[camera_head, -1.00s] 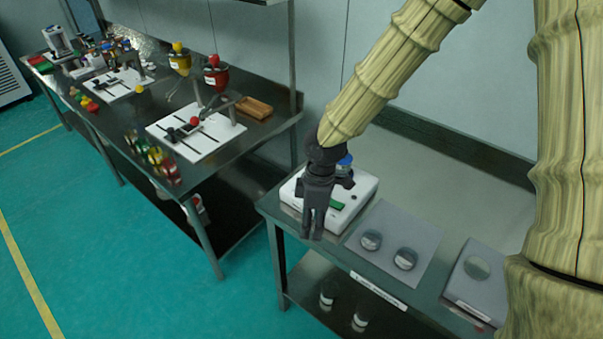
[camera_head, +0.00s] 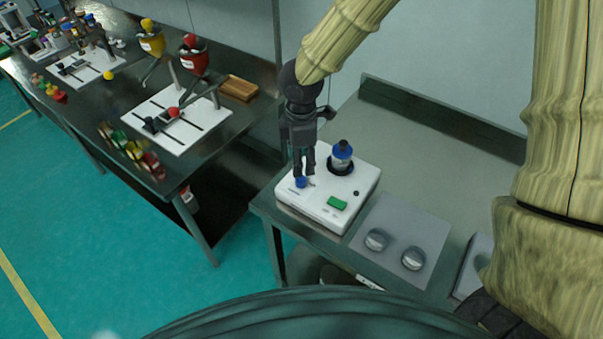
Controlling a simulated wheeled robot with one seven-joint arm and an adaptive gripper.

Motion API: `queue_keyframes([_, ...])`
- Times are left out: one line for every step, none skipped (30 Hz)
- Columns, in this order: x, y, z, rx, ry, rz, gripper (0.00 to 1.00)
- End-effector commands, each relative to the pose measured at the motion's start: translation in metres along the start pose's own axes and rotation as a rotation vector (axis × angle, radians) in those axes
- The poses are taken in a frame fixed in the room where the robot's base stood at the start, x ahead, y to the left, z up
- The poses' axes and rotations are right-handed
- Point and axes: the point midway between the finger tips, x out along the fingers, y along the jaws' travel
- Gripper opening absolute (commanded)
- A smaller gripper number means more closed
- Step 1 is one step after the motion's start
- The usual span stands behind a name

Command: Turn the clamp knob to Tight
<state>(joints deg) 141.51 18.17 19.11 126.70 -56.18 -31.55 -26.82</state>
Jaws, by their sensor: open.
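A white sieve machine (camera_head: 330,203) stands near the left end of the right-hand steel table. A small blue knob (camera_head: 301,183) sits on its front left corner. My gripper (camera_head: 304,172) points down at this knob, with its fingers just above or around it; I cannot tell whether they touch it. The gripper is open, and its fingers partly cover the knob. Any Tight marking is too small to read.
Two round metal-looking items (camera_head: 377,240) lie on a grey mat (camera_head: 402,222) right of the machine. The left bench (camera_head: 215,140) holds a white board (camera_head: 190,132), funnels and a wooden tray (camera_head: 239,88). The table behind the mat is clear.

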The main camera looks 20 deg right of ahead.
Motion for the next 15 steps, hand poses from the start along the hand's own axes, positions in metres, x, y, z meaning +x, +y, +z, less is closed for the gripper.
queue_keyframes([0.007, 0.000, 0.000, 0.001, -0.002, -0.004, 0.49])
queue_keyframes([0.011, 0.000, 0.001, 0.000, -0.003, -0.003, 0.49])
queue_keyframes([0.016, 0.000, 0.001, 0.000, -0.002, -0.004, 0.49])
queue_keyframes([0.020, -0.001, 0.001, 0.001, -0.002, -0.004, 0.49])
queue_keyframes([0.024, -0.001, 0.001, 0.001, -0.002, -0.004, 0.49])
queue_keyframes([0.029, -0.001, 0.001, 0.000, -0.002, -0.003, 0.49])
queue_keyframes([0.033, -0.001, 0.001, 0.002, -0.002, -0.003, 0.49])
queue_keyframes([0.036, -0.001, 0.002, 0.003, -0.002, -0.003, 0.49])
queue_keyframes([0.041, -0.001, 0.002, 0.002, -0.002, -0.003, 0.49])
queue_keyframes([0.045, -0.001, 0.002, 0.003, -0.001, -0.003, 0.49])
queue_keyframes([0.049, -0.001, 0.002, 0.003, -0.001, -0.004, 0.49])
queue_keyframes([0.053, -0.001, 0.002, 0.002, -0.002, -0.003, 0.49])
queue_keyframes([0.056, -0.001, 0.002, 0.002, -0.003, -0.002, 0.49])
queue_keyframes([0.059, -0.001, 0.002, 0.003, -0.002, -0.003, 0.49])
queue_keyframes([0.063, -0.001, 0.003, 0.004, -0.001, -0.002, 0.49])
